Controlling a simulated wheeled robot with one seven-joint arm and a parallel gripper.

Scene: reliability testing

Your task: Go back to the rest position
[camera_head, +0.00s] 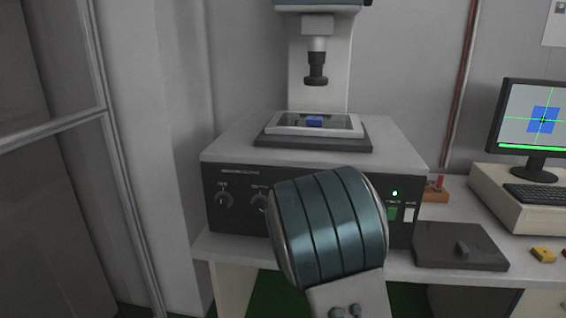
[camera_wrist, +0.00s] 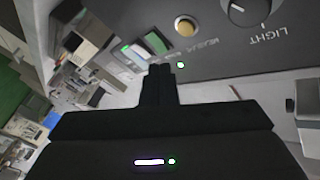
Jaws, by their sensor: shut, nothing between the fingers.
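My gripper (camera_wrist: 160,70) shows in the wrist view as two dark fingers pressed together, with nothing between them. The fingers point towards the dark front panel (camera_wrist: 225,50) of the measuring machine. Near the tips are a green button (camera_wrist: 157,42), a white button (camera_wrist: 137,54) and a small lit green lamp (camera_wrist: 181,65). I cannot tell whether the fingertips touch the panel. In the head view my teal arm link covers the middle of the panel and hides my gripper.
The machine (camera_head: 235,140) stands on a bench with a blue part (camera_head: 314,121) on its stage, under the lens (camera_head: 316,70). To the right are a dark pad (camera_head: 440,248) bearing a small grey part (camera_head: 462,249), yellow pieces (camera_head: 543,254), a keyboard (camera_head: 537,194) and a lit monitor (camera_head: 543,118).

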